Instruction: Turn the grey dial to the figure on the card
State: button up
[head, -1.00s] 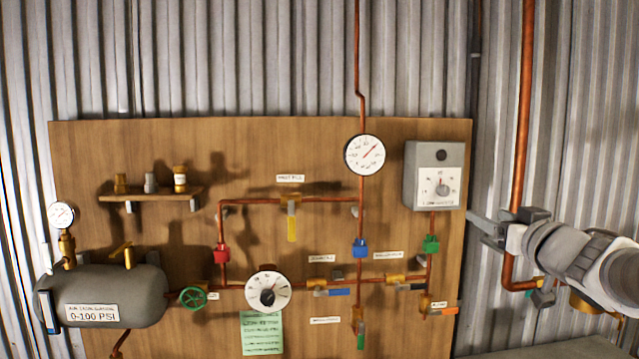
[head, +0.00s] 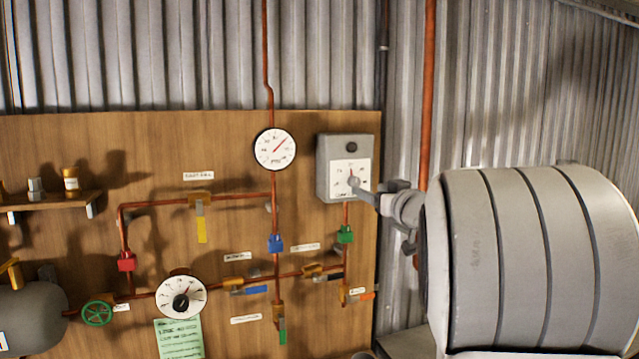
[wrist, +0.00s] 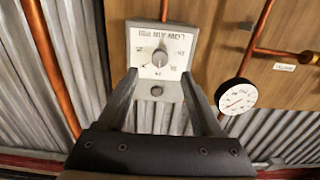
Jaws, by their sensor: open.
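The grey dial (wrist: 160,58) is a small knob on a white scaled face of a grey box, upside down in the wrist view and labelled LOW AIR PSI. The grey box (head: 325,165) hangs at the board's upper right in the head view. My gripper (wrist: 158,77) is open and empty, its fingers either side of the box in the picture, close in front of it. Whether they touch it I cannot tell. In the head view my gripper (head: 371,193) partly hides the dial's face. The green card (head: 180,339) hangs low on the board; its writing is too small to read.
A white dial with a black knob (head: 181,299) sits above the card. A round gauge (head: 275,150) is left of the box. Copper pipes with coloured valves cross the board (head: 60,150). A vertical pipe (head: 430,80) runs right of it.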

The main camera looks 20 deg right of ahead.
aim_at(356, 183)
jog(key=shift+w+a+p, duration=0.15)
jog(key=shift+w+p, duration=0.35)
jog(key=shift+w, duration=3.05)
jog(key=shift+c, duration=0.4)
grip_shut()
